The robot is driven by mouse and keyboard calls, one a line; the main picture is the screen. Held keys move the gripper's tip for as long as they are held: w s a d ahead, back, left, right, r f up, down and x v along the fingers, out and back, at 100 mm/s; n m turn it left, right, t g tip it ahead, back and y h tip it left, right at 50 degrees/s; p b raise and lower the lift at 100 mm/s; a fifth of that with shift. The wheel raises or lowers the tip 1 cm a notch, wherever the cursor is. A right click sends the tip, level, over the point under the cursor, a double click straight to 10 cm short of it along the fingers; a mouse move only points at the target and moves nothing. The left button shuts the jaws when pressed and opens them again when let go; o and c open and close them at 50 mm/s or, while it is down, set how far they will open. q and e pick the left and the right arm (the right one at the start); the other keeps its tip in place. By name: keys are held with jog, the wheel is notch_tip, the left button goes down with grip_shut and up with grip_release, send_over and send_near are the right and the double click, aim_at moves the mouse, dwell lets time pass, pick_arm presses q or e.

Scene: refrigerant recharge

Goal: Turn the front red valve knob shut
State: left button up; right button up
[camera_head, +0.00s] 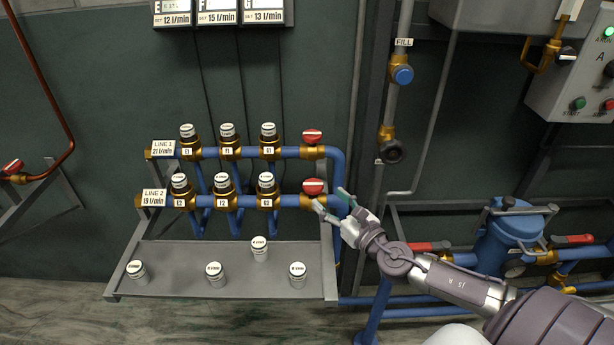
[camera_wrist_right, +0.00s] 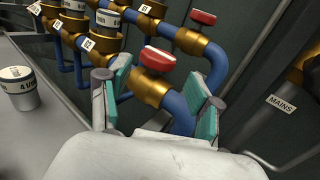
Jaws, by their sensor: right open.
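The front red valve knob (camera_head: 313,186) sits on a brass fitting at the right end of the LINE 2 blue pipe. In the right wrist view the front red knob (camera_wrist_right: 158,58) lies ahead of and between the two teal-padded fingers. My right gripper (camera_head: 331,202) is open and empty, just right of the knob; in the right wrist view (camera_wrist_right: 160,95) its fingers are spread to either side of the brass fitting. I cannot tell any contact. The rear red knob (camera_head: 312,136) on LINE 1 also shows in the right wrist view (camera_wrist_right: 204,18). My left gripper is not in view.
A grey shelf (camera_head: 190,255) below the pipes holds several loose white-capped cartridges. More capped cartridges stand in brass sockets on both lines.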

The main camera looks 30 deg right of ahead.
aim_at(307, 180)
jog(key=w, duration=0.5)
jog(key=w+p, duration=0.1)
jog(key=w, duration=0.4)
jog(key=shift+a, duration=0.2)
jog(key=shift+s, duration=0.1)
jog(key=c, duration=0.9)
jog(key=shift+f, duration=0.1)
jog(key=shift+c, duration=0.4)
jog(key=shift+a+f, duration=0.1)
jog(key=shift+f, duration=0.05)
jog(key=shift+c, duration=0.3)
